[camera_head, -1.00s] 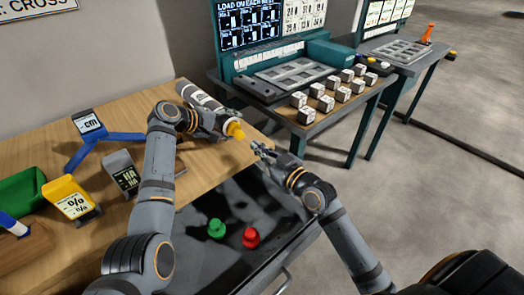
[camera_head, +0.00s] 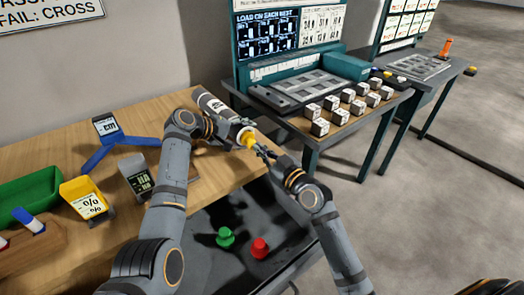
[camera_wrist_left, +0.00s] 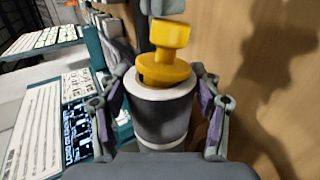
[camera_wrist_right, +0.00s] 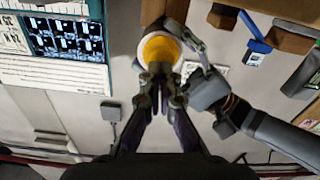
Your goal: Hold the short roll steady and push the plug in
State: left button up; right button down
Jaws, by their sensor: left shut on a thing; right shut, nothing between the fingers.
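A green plug (camera_head: 225,237) and a red plug (camera_head: 259,248) stand in the dark open drawer (camera_head: 200,260) below. A blue stand (camera_head: 110,140), yellow bin (camera_head: 85,198) and grey bin (camera_head: 135,176) are left on the table. A station (camera_head: 300,85) with several labelled cubes stands behind right.

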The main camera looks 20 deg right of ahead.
pick_arm(q)
jog(key=shift+f, duration=0.15)
pick_arm(e)
jog(key=shift+w+a, duration=0.15)
jog(key=shift+w, duration=0.15)
jog(key=shift+s, duration=0.1)
jog(key=v, duration=1)
jog(key=shift+s, duration=0.2)
pick_arm(q)
jog(key=o, duration=1.5)
jog(key=shift+c, duration=0.2)
jog(key=shift+a, duration=0.15)
